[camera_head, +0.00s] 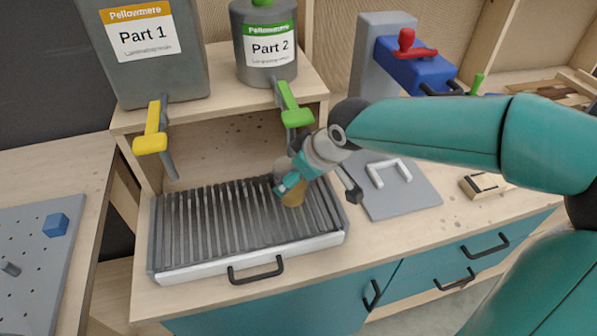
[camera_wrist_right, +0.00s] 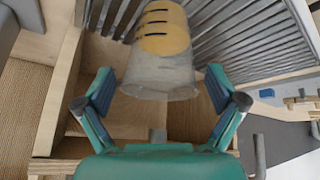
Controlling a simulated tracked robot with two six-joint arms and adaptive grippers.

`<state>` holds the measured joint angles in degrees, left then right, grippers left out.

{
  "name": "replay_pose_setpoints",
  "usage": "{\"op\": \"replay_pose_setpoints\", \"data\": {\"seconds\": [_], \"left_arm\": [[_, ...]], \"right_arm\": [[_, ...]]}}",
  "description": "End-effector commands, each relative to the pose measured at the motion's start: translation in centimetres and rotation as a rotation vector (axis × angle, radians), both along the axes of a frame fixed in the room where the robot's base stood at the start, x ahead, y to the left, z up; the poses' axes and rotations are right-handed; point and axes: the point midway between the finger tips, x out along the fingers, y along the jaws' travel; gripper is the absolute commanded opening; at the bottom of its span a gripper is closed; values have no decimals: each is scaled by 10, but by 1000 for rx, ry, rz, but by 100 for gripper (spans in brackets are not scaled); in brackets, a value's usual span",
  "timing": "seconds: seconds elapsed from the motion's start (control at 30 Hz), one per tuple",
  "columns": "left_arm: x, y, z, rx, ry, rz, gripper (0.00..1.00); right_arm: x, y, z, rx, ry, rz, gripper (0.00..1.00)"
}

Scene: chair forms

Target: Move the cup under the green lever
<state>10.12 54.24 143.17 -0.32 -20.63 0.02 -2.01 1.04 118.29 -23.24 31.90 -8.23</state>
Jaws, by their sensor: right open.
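A clear cup (camera_wrist_right: 158,75) with an orange, dark-striped part stands on the slatted grey drip tray (camera_head: 190,225). In the head view the cup (camera_head: 293,196) is partly hidden by my right gripper (camera_head: 287,187). The green lever (camera_head: 290,103) is on the Part 2 container (camera_head: 263,75); its spout points down just above and behind my right gripper, close over the cup. In the right wrist view my right gripper (camera_wrist_right: 158,88) is open, with a finger on each side of the cup's near end and gaps beside it. My left gripper is not in view.
The Part 1 container (camera_head: 145,75) with a yellow lever (camera_head: 152,130) stands to the left. A grey plate with a white handle (camera_head: 388,172) lies right of the tray. A blue device with a red lever (camera_head: 412,62) stands behind it. Wooden walls enclose the tray's back.

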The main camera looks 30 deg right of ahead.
Motion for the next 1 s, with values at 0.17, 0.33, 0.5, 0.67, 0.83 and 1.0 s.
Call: {"op": "replay_pose_setpoints", "data": {"seconds": [0.17,0.33,0.5,0.67,0.83,1.0], "left_arm": [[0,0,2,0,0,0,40],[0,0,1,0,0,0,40],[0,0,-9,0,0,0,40],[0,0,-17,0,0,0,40],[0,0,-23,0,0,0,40],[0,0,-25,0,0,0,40]], "right_arm": [[-1,0,4,0,-2,0,94],[-11,-3,22,0,-5,-1,94],[-42,-9,25,1,-3,-2,94],[-78,-17,25,0,-4,-2,94],[-108,-23,26,1,-3,-2,94],[-127,-27,27,0,-1,0,94]]}}
